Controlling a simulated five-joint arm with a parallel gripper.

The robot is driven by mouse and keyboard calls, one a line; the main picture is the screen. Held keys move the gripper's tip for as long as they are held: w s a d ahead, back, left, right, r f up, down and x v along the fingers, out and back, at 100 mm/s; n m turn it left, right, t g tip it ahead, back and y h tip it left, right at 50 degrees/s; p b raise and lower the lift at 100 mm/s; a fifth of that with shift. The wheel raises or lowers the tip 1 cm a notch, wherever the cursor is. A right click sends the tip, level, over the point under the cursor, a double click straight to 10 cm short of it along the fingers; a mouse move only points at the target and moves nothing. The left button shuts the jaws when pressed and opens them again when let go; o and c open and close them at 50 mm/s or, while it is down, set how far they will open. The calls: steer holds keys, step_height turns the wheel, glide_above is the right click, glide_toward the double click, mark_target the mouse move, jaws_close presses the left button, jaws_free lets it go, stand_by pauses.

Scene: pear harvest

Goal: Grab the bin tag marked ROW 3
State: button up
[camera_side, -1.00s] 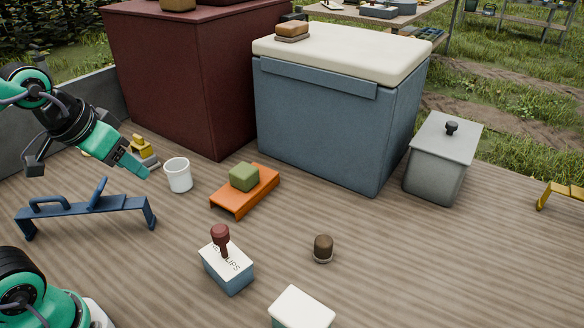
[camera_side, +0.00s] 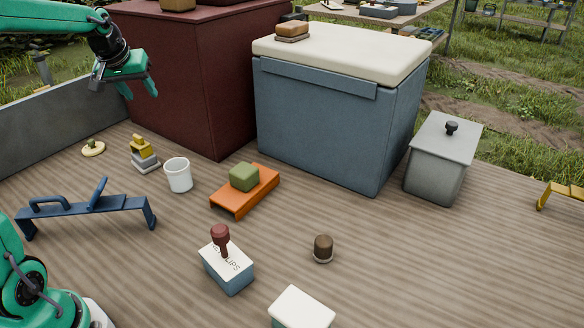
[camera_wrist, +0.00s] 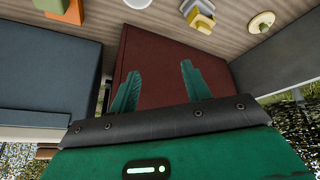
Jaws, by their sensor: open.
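I cannot make out a tag reading ROW 3 in either view. My gripper (camera_side: 139,91) is open and empty, raised in front of the dark red bin (camera_side: 200,85). In the wrist view, its two green fingers (camera_wrist: 160,68) stand apart with the red bin (camera_wrist: 165,55) behind them. A small yellow and grey piece (camera_side: 144,155) and a flat pale yellow disc with a knob (camera_side: 93,148) lie on the deck below my gripper. They also show at the top of the wrist view, the piece (camera_wrist: 200,17) left of the disc (camera_wrist: 262,22).
A white cup (camera_side: 178,177), an orange stand (camera_side: 262,192) with a green block (camera_side: 244,177), a blue handled rack (camera_side: 75,208) and a stamp-topped box (camera_side: 228,268) stand on the deck. A blue cooler (camera_side: 320,125) and grey lidded box (camera_side: 435,170) are behind. The front right deck is mostly clear.

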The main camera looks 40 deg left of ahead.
steer(key=w+a+f+n, duration=0.2)
steer(key=a+f, duration=0.1)
steer(key=a, duration=0.6)
steer(key=n+g+y, duration=0.2)
steer(key=n, duration=0.4)
glide_toward(90, 141)
steer(key=a, duration=0.1)
steer(key=shift+w+a+f, duration=0.15)
steer(key=shift+w+f, duration=0.05)
steer(key=shift+f, duration=0.05)
steer(key=shift+f, duration=0.1)
steer(key=shift+x, duration=1.15)
steer(key=shift+d+x, duration=0.2)
steer(key=shift+x, duration=2.4)
steer(key=shift+f, duration=0.1)
steer(key=shift+c, duration=0.5)
